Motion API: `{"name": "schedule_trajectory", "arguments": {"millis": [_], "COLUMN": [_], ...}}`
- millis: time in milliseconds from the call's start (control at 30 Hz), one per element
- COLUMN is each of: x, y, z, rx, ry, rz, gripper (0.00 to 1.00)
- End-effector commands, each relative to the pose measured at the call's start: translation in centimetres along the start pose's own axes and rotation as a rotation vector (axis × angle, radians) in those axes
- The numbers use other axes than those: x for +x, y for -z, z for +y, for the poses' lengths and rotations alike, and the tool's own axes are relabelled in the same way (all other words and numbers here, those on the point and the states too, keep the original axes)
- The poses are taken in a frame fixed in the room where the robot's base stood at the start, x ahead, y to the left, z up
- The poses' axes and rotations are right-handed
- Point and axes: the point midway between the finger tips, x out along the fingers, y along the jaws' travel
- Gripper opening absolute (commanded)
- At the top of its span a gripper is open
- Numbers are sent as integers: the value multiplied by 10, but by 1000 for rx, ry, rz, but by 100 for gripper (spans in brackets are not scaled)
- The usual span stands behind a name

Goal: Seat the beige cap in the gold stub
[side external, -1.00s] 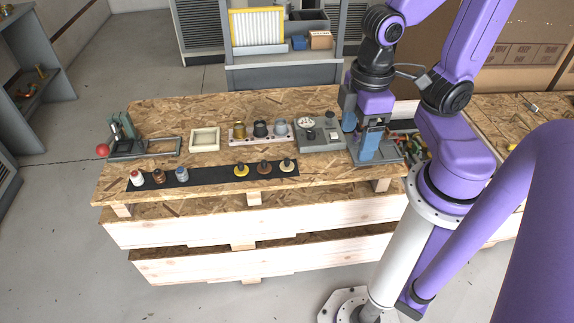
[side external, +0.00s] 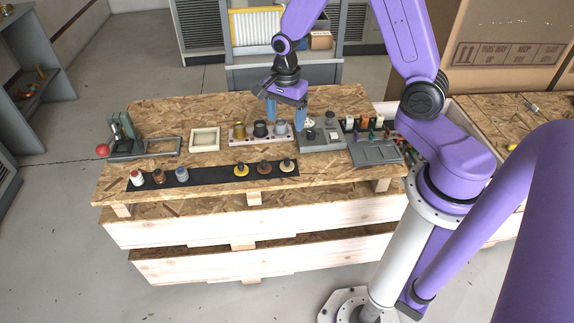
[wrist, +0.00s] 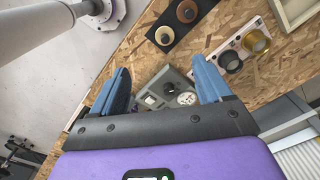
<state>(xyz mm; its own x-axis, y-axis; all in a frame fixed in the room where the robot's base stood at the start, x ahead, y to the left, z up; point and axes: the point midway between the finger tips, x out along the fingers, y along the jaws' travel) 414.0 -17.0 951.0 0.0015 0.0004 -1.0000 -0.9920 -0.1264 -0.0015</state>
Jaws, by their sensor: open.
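The beige cap (side external: 287,163) stands at the right end of the black mat. It also shows at the top of the wrist view (wrist: 164,36), beside a brown cap. The gold stub (side external: 240,131) is the leftmost of three stubs in a pale rack behind the mat. Its round open top shows at the upper right of the wrist view (wrist: 257,42). My gripper (side external: 287,112) is open and empty, raised above the bench near the right end of that rack. In the wrist view its blue fingers (wrist: 161,82) are wide apart, and one hides the silver stub.
A grey gauge box (side external: 322,136) stands right of the rack (side external: 251,142), with a grey tray of coloured parts (side external: 376,150) beyond. More caps stand on the black mat (side external: 212,174). A square cream tray (side external: 204,139) and a red-knobbed lever press (side external: 122,140) are left.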

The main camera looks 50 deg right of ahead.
Motion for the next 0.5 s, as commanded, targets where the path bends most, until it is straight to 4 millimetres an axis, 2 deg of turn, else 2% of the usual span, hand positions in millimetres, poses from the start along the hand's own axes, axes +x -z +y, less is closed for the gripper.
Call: {"name": "schedule_trajectory", "arguments": {"millis": [100,267,500], "x": [8,19,54], "y": [10,12,12], "z": [-4,-5,-5], "rx": [101,132,129], "ry": [-3,-6,-6], "rz": [0,0,0], "gripper": [78,78,78]}}
